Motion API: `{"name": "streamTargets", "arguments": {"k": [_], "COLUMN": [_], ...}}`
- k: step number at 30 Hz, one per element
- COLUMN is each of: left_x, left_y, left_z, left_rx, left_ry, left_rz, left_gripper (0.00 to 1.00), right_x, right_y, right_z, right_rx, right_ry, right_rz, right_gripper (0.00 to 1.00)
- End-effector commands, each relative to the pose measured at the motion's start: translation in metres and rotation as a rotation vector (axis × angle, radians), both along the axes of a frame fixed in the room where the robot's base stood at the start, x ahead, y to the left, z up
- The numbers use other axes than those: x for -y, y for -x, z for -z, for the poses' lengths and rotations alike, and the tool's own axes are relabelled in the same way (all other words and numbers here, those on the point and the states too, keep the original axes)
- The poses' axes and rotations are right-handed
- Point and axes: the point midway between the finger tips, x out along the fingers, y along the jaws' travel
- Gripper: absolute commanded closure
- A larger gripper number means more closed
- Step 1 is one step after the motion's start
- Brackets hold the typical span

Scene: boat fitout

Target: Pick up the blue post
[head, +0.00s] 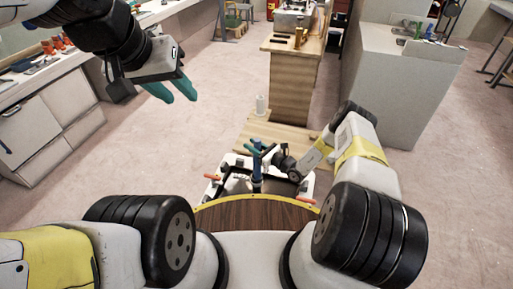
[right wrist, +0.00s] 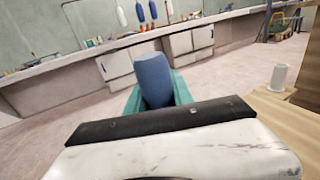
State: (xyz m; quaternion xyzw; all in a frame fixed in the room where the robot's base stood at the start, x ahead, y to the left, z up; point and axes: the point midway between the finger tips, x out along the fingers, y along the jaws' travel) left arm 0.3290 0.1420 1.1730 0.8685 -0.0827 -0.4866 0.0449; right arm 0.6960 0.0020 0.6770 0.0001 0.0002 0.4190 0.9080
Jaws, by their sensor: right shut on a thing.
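The blue post (head: 257,172) stands roughly upright at the lower middle of the head view, above the pale base area in front of me. In the right wrist view the blue post (right wrist: 153,80) rises between the teal fingers. My right gripper (head: 262,149) is shut on its upper part; the fingers also show in the right wrist view (right wrist: 155,92). The lower end of the post is hard to make out. My left gripper (head: 179,92) hangs over bare floor at the upper left, its two teal fingers apart and empty.
A white cylinder (head: 261,105) stands on a wooden surface (head: 252,131) beyond the post, also in the right wrist view (right wrist: 278,78). A wooden counter (head: 291,75) and grey cabinet (head: 404,95) stand farther back. White drawers (head: 45,125) line the left; floor between is free.

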Motion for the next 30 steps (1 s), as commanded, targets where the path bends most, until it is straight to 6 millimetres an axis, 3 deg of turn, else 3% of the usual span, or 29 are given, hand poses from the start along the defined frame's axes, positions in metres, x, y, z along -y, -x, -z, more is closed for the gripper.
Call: {"name": "streamTargets", "arguments": {"k": [19, 23, 30], "left_x": [0.0, 0.0, 0.0], "left_y": [0.0, 0.0, 0.0], "left_z": [0.0, 0.0, 0.0], "left_rx": [0.0, 0.0, 0.0], "left_ry": [0.0, 0.0, 0.0], "left_rz": [0.0, 0.0, 0.0], "left_gripper": [0.64, 0.64, 0.64], "right_x": [0.0, 0.001, 0.001], "right_y": [-0.001, -0.002, -0.001], "right_z": [-0.005, -0.022, -0.07], "right_rx": [0.003, 0.004, 0.005], "right_ry": [-0.001, -0.002, -0.001], "right_rz": [0.001, 0.001, 0.001], "right_gripper": [1.0, 1.0, 1.0]}}
